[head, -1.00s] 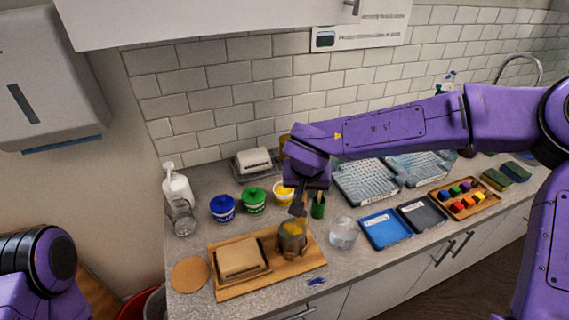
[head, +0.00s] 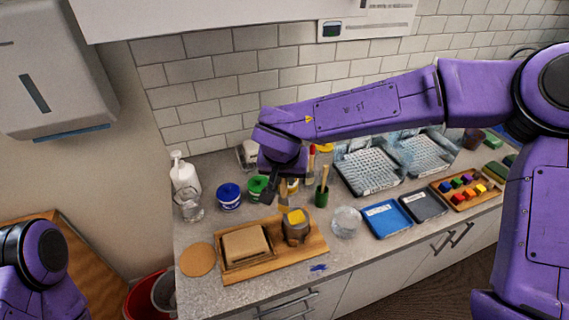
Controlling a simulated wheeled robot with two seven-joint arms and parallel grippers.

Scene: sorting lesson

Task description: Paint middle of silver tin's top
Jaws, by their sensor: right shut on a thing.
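The silver tin (head: 296,232) stands on a wooden board (head: 262,270), with a yellow patch on its top. My right gripper (head: 270,188) is above and left of the tin, apart from it. It points down and is shut on what seems to be a paintbrush, mostly hidden by the dark fingers. A green cup (head: 321,196) with a wooden handle in it stands behind the tin, to the right. A yellow pot (head: 292,186) is partly hidden behind the gripper. Only part of my left arm shows at lower left; its gripper is out of view.
A tan block in a tray (head: 246,245) shares the board. Blue (head: 229,196) and green (head: 257,187) pots stand behind. A clear glass (head: 346,222), blue tray (head: 386,219) and dark tray (head: 423,206) are to the right. A cork disc (head: 197,259) lies left.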

